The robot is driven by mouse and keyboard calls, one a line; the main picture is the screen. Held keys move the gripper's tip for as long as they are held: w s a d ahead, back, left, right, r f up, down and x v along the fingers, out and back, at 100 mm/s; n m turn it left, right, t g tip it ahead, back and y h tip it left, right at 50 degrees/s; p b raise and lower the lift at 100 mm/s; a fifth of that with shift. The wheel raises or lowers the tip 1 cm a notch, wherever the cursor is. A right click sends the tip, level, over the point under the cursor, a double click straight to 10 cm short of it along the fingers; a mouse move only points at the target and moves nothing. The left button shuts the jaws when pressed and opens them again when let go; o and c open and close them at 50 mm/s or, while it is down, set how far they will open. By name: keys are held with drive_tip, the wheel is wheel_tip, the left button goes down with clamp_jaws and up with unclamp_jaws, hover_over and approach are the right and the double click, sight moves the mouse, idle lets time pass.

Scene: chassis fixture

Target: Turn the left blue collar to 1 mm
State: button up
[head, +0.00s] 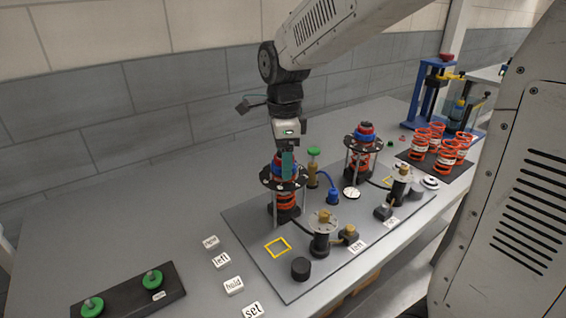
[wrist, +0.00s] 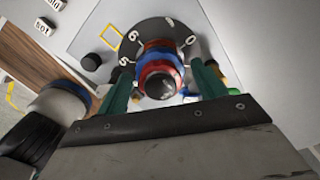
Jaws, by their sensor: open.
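The left blue collar (head: 274,173) sits with red rings at the top of the left spring unit, above a black numbered disc (head: 268,183). In the wrist view the blue collar (wrist: 146,62) shows around the dark central top, with the numbered dial (wrist: 133,43) behind it. My gripper (head: 287,165) points down over this unit. In the wrist view its two green fingers (wrist: 163,85) stand open on either side of the collar stack, with gaps visible. Contact with the collar cannot be told. Part of the collar is hidden behind the fingers in the head view.
The right spring unit (head: 361,155) stands farther back on the grey plate (head: 240,222). A green-topped brass post (head: 313,168) is close to the right of my gripper. Orange springs (head: 437,142) and a blue press (head: 428,95) stand at the back right. Label blocks (head: 222,261) lie front left.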

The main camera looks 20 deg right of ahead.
drive_tip(key=m, duration=0.5)
drive_tip(key=shift+m, duration=0.3)
drive_tip(key=c, duration=0.9)
drive_tip(key=n, duration=0.4)
drive_tip(key=shift+n, duration=0.4)
drive_tip(key=n, duration=0.3)
drive_tip(key=shift+n, duration=0.4)
drive_tip(key=n, duration=0.4)
drive_tip(key=shift+r+n, duration=0.1)
drive_tip(key=shift+n, duration=0.3)
drive_tip(key=n, duration=0.4)
drive_tip(key=o, duration=0.9)
